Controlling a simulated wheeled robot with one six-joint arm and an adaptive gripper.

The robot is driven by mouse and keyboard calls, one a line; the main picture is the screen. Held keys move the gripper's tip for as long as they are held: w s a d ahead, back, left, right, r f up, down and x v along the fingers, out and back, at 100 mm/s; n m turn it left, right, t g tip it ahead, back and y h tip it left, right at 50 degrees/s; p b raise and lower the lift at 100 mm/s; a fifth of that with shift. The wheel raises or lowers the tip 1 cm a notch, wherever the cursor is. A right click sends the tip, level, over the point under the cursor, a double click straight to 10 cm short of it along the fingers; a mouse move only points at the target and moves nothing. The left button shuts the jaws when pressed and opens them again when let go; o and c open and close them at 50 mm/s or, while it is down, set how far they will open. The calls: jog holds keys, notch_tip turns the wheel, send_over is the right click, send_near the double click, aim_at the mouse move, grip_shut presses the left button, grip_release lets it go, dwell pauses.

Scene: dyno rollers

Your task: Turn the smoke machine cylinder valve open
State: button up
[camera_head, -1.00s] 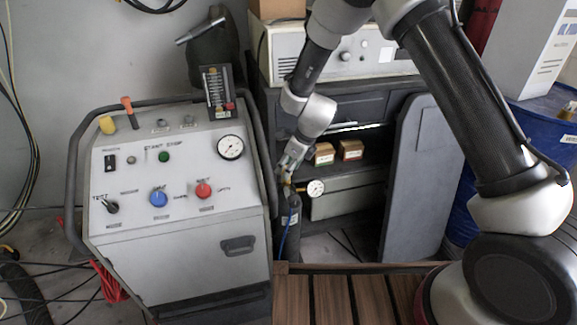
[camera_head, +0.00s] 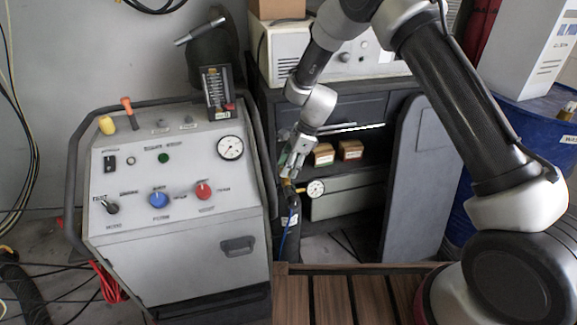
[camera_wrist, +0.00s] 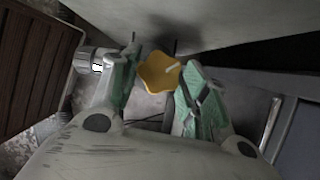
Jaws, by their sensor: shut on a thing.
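The valve handwheel (camera_wrist: 158,73) is yellow and star-shaped with a pale mark on its face. In the wrist view it sits between the green-padded fingers of my gripper (camera_wrist: 156,88), which are shut on it. The dark cylinder (camera_head: 288,228) stands upright beside the machine, with a brass valve fitting and a round white gauge (camera_head: 316,188) on its right. In the head view my gripper (camera_head: 290,170) reaches down to the cylinder's top and hides most of the handwheel. The gauge also shows in the wrist view (camera_wrist: 97,66).
The grey smoke machine (camera_head: 180,205) with knobs and a gauge stands close on the left of the cylinder. A dark shelf unit (camera_head: 370,112) holding small boxes is behind. A slatted wooden platform (camera_head: 335,295) lies in front, and a blue drum (camera_head: 545,145) is at the right.

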jog(key=n, duration=0.1)
jog(key=n+g, duration=0.1)
jog(key=n, duration=0.2)
jog(key=shift+w+n+g+h, duration=0.25)
jog(key=shift+n+g+h, duration=0.05)
jog(key=shift+h, duration=0.1)
jog(key=n, duration=0.1)
jog(key=n+g+h, duration=0.1)
jog(key=n, duration=0.1)
jog(key=shift+w+a+n, duration=0.15)
jog(key=shift+a+n, duration=0.05)
jog(key=shift+n, duration=0.1)
jog(key=n, duration=0.2)
jog(key=n+h, duration=0.1)
jog(key=n, duration=0.1)
jog(key=shift+a+n+g+h, duration=0.15)
jog(key=shift+n+g+h, duration=0.15)
jog(key=shift+g, duration=0.1)
jog(key=shift+w+a+r+n+h, duration=0.1)
jog(key=shift+n+h, duration=0.3)
jog(key=shift+n, duration=0.7)
jog(key=shift+a+n+h, duration=0.1)
jog(key=shift+n+h, duration=0.3)
jog(key=shift+n, duration=0.7)
jog(key=o, duration=1)
